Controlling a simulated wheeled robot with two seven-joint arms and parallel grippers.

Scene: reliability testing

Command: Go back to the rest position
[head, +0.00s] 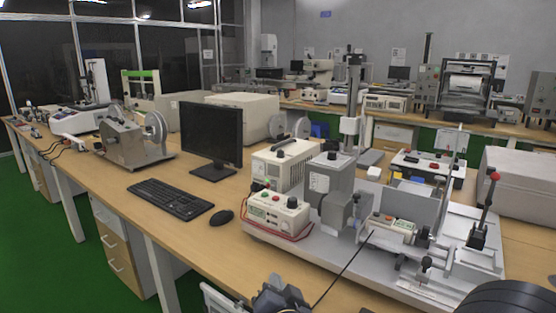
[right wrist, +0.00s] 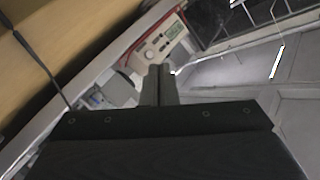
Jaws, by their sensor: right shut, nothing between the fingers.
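My right gripper (head: 281,296) shows as a dark shape at the bottom edge of the head view, partly cut off. In the right wrist view its two fingers (right wrist: 160,85) are together with nothing between them. It is in front of the test machine (head: 335,195), apart from it as far as I can tell. The machine's cream control box (head: 278,212), with buttons and a red cable, lies beyond the fingertips; its panel also shows in the right wrist view (right wrist: 160,42). My left gripper does not show.
A keyboard (head: 170,199), mouse (head: 221,217) and monitor (head: 211,137) occupy the wooden bench (head: 195,240). A thin black cable (head: 343,270) runs near my right gripper. A red-knobbed lever (head: 490,200) stands at the right.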

